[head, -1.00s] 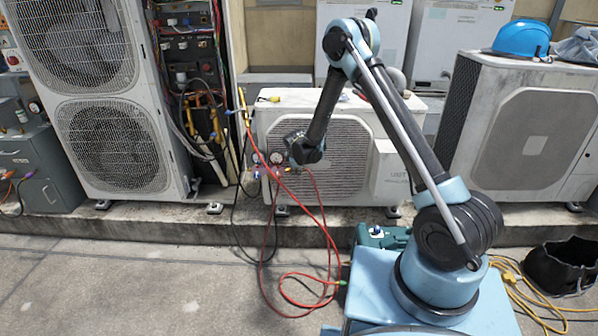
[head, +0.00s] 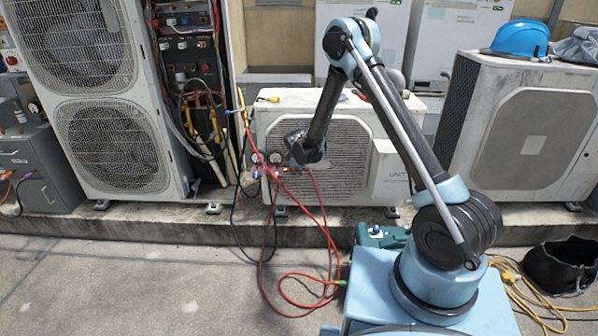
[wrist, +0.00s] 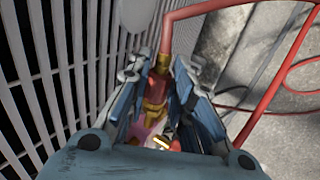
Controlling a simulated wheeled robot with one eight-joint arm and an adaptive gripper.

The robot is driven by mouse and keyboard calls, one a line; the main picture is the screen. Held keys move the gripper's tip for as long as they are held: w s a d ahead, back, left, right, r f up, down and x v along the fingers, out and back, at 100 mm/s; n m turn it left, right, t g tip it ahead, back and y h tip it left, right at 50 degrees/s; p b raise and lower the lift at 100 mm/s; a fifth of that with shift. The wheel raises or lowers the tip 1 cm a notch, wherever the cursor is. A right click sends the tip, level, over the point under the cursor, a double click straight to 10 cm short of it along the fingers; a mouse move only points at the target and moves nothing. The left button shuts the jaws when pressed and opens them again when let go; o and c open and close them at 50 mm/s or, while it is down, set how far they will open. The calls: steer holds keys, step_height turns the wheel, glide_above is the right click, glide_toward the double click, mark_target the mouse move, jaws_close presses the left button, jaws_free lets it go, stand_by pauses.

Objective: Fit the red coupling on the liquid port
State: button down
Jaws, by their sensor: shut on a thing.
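My gripper (wrist: 160,78) is shut on the red coupling (wrist: 159,86), which sits between its two blue-grey fingers in the wrist view. The coupling has brass-coloured parts at both ends, and a red hose (wrist: 235,7) runs from its upper end. Beyond its lower end, pinkish and brass-coloured shapes show between the fingers, partly hidden. I cannot tell whether one is the liquid port or whether the coupling touches it. In the head view the end of my arm is at the front grille of the middle condenser (head: 384,172). The coupling is too small to make out there.
The red hose (head: 322,228) loops down to the ground, beside a black hose. A tall double-fan unit (head: 112,146) stands left and another condenser (head: 535,150) right. The grille (wrist: 58,70) lies close beside my gripper.

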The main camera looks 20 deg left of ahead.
steer(key=shift+w+d, duration=0.15)
steer(key=shift+d, duration=0.35)
steer(key=shift+w+d, duration=0.2)
steer(key=shift+d, duration=0.65)
steer(key=shift+w+d, duration=0.15)
steer(key=shift+d, duration=0.7)
